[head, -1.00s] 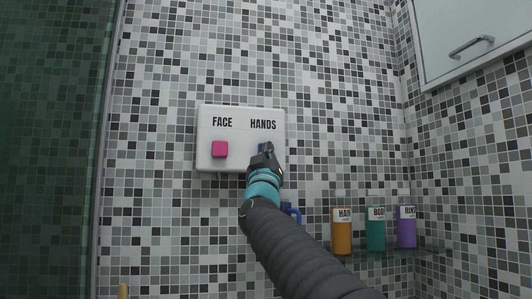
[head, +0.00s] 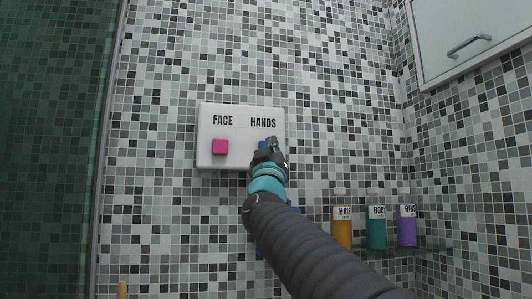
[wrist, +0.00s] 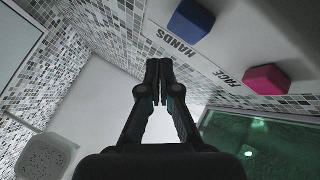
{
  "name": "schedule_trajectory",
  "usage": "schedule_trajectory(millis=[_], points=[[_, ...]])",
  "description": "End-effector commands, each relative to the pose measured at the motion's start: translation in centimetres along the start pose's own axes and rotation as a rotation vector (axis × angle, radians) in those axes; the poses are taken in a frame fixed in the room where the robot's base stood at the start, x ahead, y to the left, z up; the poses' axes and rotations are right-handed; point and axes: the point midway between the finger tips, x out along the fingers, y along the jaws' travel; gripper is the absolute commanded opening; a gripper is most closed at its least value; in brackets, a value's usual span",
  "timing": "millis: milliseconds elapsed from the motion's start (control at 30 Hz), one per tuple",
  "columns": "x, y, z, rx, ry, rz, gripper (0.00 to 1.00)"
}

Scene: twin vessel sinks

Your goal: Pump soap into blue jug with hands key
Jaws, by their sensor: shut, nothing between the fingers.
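A white dispenser panel (head: 210,128) on the tiled wall carries the words FACE and HANDS. The pink key (head: 220,147) sits under FACE and also shows in the wrist view (wrist: 267,79). The blue key (head: 262,145) under HANDS is partly covered by my gripper (head: 273,145); it shows clearly in the wrist view (wrist: 190,20). My gripper is shut and empty, its fingertips (wrist: 159,66) close by the blue key. In the wrist view a gap shows between them; contact cannot be told. Only a bit of blue, likely the jug (head: 295,210), shows behind my arm; the rest is hidden.
Orange (head: 341,230), teal (head: 376,230) and purple (head: 406,228) bottles stand on a glass shelf at the right. A white cabinet (head: 470,30) hangs at the upper right. Dark green glass (head: 50,150) fills the left side. The wall left of the panel is clear.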

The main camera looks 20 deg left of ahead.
Motion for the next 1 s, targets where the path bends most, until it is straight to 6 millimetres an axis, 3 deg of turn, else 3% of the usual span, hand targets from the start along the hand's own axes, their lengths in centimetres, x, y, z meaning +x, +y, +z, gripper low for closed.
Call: schedule_trajectory(millis=[300, 1000], points=[[-1.8, 1.2, -1.2, 0.0, 0.0, 0.0, 0.0], [-1.9, 1.3, -1.3, 0.0, 0.0, 0.0, 0.0]])
